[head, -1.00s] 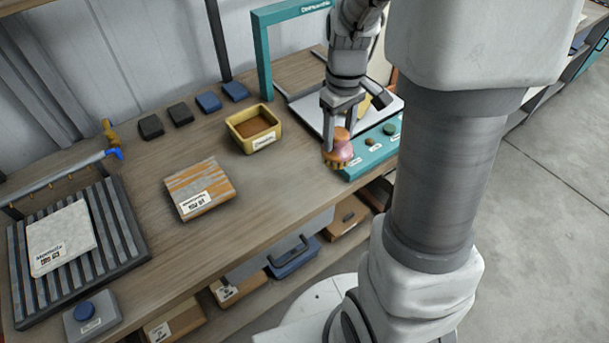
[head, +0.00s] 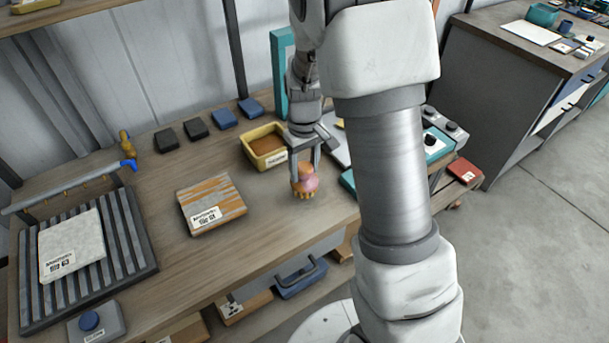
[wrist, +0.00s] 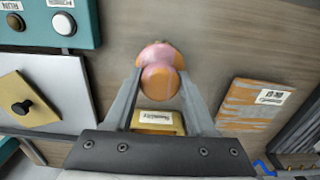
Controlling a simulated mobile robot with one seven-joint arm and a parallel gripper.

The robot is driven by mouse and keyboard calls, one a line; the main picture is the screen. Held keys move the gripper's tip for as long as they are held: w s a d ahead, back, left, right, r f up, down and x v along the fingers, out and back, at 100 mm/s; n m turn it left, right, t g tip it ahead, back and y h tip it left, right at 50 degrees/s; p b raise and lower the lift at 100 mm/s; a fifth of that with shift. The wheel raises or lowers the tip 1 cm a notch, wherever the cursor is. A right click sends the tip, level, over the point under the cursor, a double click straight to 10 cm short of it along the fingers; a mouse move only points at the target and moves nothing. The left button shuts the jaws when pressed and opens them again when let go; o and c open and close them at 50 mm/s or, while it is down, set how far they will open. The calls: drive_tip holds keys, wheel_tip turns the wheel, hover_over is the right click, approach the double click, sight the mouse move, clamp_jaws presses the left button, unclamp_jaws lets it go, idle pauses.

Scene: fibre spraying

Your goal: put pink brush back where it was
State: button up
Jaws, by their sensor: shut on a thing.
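The pink brush (head: 304,183) has an orange top and yellowish bristles at its lower end. My gripper (head: 303,164) is shut on it, with the bristles pointing down, over the wooden bench near its front edge. I cannot tell whether the bristles touch the bench. In the wrist view the brush (wrist: 159,70) sits between the two fingertips (wrist: 160,88). A yellow tray (head: 266,160) with brown contents and a label stands just behind and left of the brush.
An orange-streaked labelled board (head: 211,204) lies left of the brush. A slatted rack (head: 140,262) holds a pale slab (head: 71,245). Dark and blue blocks (head: 196,128) line the back. A teal button panel (wrist: 58,22) shows in the wrist view. Bare bench (head: 262,210) lies between board and brush.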

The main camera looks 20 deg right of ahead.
sight(304, 177)
drive_tip(key=shift+f, duration=1.6)
drive_tip(key=o, duration=1.3)
drive_tip(key=shift+r, duration=0.15)
wheel_tip(304, 177, up, 11)
drive_tip(key=shift+r+p, duration=0.15)
drive_tip(key=shift+p, duration=0.3)
drive_tip(key=shift+s+r, duration=0.15)
drive_tip(key=shift+r, duration=0.5)
drive_tip(key=s+r+m+t, duration=0.1)
drive_tip(key=s+r+t, duration=0.1)
drive_tip(key=s+r, duration=0.2)
drive_tip(key=s+r+m+t, duration=0.1)
drive_tip(key=s+r, duration=0.4)
drive_tip(key=s, duration=0.4)
drive_tip(key=s+r+m+t, duration=0.1)
drive_tip(key=s+r+t, duration=0.1)
drive_tip(key=s+r, duration=0.2)
drive_tip(key=shift+s+r+m+t, duration=0.15)
drive_tip(key=shift+s+m+t, duration=0.15)
drive_tip(key=shift+s, duration=1.3)
